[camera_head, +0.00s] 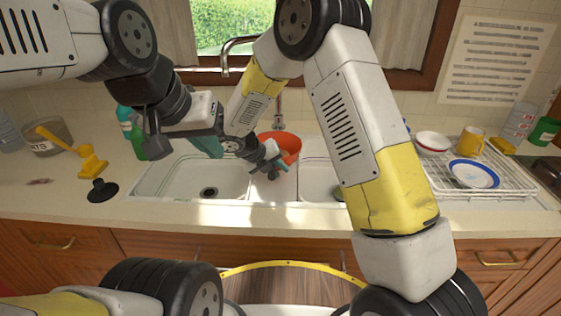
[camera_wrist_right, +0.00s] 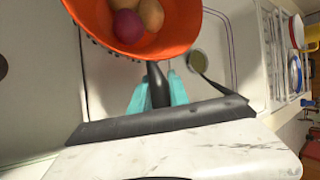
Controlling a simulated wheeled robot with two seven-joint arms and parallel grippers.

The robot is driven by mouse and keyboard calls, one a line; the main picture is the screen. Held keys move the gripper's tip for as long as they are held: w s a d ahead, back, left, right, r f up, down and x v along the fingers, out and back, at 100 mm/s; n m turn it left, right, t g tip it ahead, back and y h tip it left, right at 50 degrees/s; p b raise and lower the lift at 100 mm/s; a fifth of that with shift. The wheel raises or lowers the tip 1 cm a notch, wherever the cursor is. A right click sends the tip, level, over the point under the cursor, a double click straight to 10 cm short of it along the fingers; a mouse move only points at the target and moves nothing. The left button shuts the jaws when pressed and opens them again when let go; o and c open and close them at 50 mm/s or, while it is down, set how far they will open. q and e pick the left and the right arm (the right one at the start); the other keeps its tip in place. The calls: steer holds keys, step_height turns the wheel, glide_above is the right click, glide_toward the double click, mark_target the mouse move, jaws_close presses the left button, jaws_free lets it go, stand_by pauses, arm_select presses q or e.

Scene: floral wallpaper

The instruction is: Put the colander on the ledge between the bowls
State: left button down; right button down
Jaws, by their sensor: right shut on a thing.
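The orange-red colander (camera_head: 288,146) is at the back of the double sink, over the ledge (camera_head: 274,191) between the left bowl (camera_head: 178,178) and the right bowl (camera_head: 313,178). I cannot tell whether it touches the ledge. In the right wrist view the colander (camera_wrist_right: 185,28) holds round brown items and a purple one. My right gripper (camera_head: 270,165) is shut on its black handle (camera_wrist_right: 157,84), with teal fingers on both sides.
A faucet (camera_head: 226,58) arches behind the sink. A dish rack (camera_head: 500,182) with plates and a yellow mug (camera_head: 471,140) stands at the right. Green bottles (camera_head: 136,140), a yellow brush (camera_head: 90,162) and a black plug (camera_head: 101,190) are at the left. The counter's front edge is clear.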

steer(key=shift+f, duration=0.25)
steer(key=c, duration=1.3)
jaws_free()
steer(key=shift+o, duration=0.2)
